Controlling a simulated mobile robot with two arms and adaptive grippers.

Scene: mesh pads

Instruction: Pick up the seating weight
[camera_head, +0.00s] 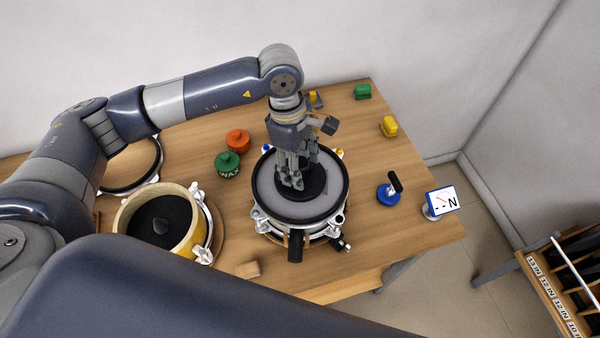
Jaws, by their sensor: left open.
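A dark round disc (317,188), which looks like the seating weight, lies on the grey mesh pad (273,206) of the middle drum. Its top is partly hidden by my left gripper (299,180), which points down over it from above with open fingers. I cannot tell whether the fingers touch the disc or stand just above it. The pad has a black rim and sits on a drum with metal lugs. My right gripper is not in view.
A yellow-rimmed drum (124,216) stands left of the middle drum. A blue tool with a black handle (388,193) and a small display (441,201) are at right. A wooden block (247,270) lies near the front edge.

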